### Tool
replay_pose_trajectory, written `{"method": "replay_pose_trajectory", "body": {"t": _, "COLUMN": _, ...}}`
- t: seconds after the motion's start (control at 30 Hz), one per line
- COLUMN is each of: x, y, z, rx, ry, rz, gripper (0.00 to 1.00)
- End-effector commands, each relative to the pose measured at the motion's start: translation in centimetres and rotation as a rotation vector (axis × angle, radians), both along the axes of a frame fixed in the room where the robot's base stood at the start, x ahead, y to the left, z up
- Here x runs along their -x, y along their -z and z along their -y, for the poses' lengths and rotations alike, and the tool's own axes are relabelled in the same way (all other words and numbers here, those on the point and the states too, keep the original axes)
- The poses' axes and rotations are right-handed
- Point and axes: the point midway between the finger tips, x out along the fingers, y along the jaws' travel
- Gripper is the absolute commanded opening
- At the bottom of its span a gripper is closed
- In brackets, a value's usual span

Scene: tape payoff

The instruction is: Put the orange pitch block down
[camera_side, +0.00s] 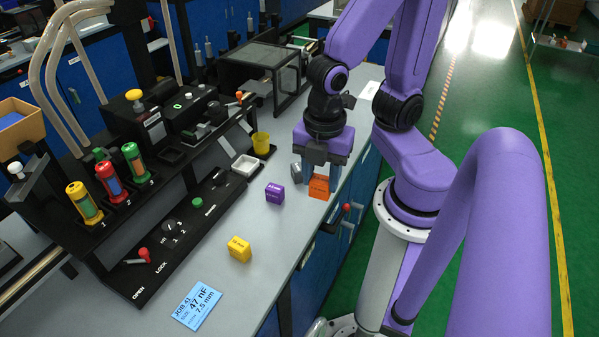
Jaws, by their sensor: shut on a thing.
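The orange pitch block (319,188) is at the right edge of the grey bench, below my gripper (316,172). My gripper points down and is shut on the orange block. The block's lower end is close to the bench top; I cannot tell whether it touches. A purple block (274,193) stands on the bench to the left of the orange one. A yellow block (239,248) stands nearer the front of the bench.
A blue job card (198,305) reading 47 nF, 7.5 mm lies at the front. A white tray (245,166) and a yellow cup (262,143) stand behind the purple block. A black machine with colored reels (110,180) fills the left. Bare bench (262,222) lies between the blocks.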

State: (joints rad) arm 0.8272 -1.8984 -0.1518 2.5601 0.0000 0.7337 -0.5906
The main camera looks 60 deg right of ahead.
Motion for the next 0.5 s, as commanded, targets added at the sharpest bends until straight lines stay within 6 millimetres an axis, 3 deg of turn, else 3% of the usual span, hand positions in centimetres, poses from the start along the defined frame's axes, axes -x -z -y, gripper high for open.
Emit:
{"method": "replay_pose_trajectory", "body": {"t": 0.27, "x": -0.1, "y": -0.3, "z": -0.1, "rx": -0.002, "ry": 0.001, "rz": 0.001, "gripper": 0.00}}
{"method": "replay_pose_trajectory", "body": {"t": 0.5, "x": -3.2, "y": -1.6, "z": -1.5, "rx": -0.002, "ry": 0.017, "rz": 0.002, "gripper": 0.00}}
